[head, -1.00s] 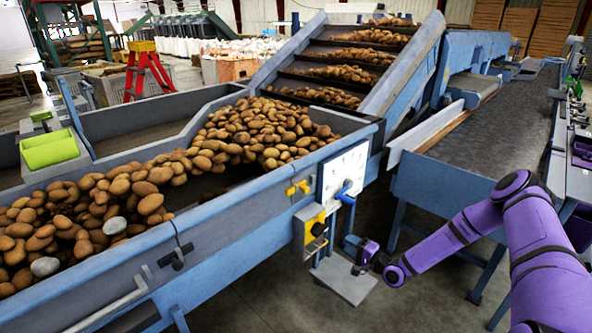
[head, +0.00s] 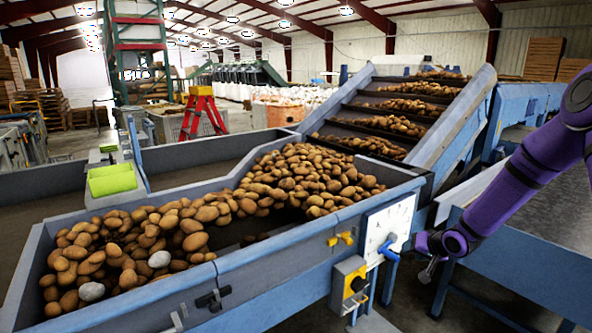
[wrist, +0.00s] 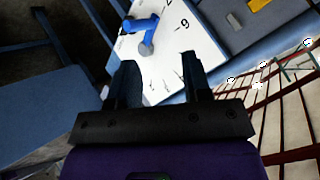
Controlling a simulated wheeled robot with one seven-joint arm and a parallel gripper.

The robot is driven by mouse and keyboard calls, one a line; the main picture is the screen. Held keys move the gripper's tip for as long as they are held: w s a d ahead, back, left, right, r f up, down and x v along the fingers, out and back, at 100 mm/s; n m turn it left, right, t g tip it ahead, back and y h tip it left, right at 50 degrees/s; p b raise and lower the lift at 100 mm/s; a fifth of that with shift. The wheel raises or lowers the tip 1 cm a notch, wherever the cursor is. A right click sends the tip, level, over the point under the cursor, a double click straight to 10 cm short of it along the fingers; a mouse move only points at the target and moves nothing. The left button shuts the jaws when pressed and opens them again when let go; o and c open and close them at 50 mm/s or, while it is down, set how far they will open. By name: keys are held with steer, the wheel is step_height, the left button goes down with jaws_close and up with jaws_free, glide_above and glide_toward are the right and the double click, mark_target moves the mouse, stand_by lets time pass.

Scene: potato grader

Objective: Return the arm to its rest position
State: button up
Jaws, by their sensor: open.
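My purple arm (head: 525,165) comes in from the right in the head view and bends down to its wrist beside the white dial panel (head: 388,229). My gripper (wrist: 160,74) shows in the wrist view with its two dark fingers apart and nothing between them. Beyond the fingers are the dial panel (wrist: 168,45) and its blue lever (wrist: 146,42). The fingers look clear of the lever, but the exact gap cannot be told. In the head view the gripper is small and partly hidden by the wrist.
A blue-sided hopper (head: 270,275) full of potatoes (head: 160,235) fills the left and middle. A blue conveyor table (head: 525,262) stands close under my arm at right. An inclined conveyor (head: 455,120) rises behind.

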steer(key=s+r+n+h, duration=0.1)
steer(key=s+r+h, duration=0.1)
steer(key=s+r, duration=0.45)
steer(key=s+r+g+h, duration=0.1)
steer(key=s+r+h, duration=0.15)
steer(key=r, duration=0.75)
steer(key=s+r+n+h, duration=0.1)
steer(key=s+r, duration=0.5)
steer(key=r, duration=0.2)
steer(key=s+a+r, duration=0.2)
steer(key=s+r, duration=0.1)
steer(key=s, duration=0.6)
steer(key=s+a+r+g+y, duration=0.1)
steer(key=s+r, duration=0.2)
steer(key=s, duration=0.6)
steer(key=s+a+r+n+g, duration=0.1)
steer(key=s+a+r, duration=0.1)
steer(key=s, duration=0.7)
steer(key=shift+s+a+r, duration=0.3)
steer(key=shift+r, duration=0.3)
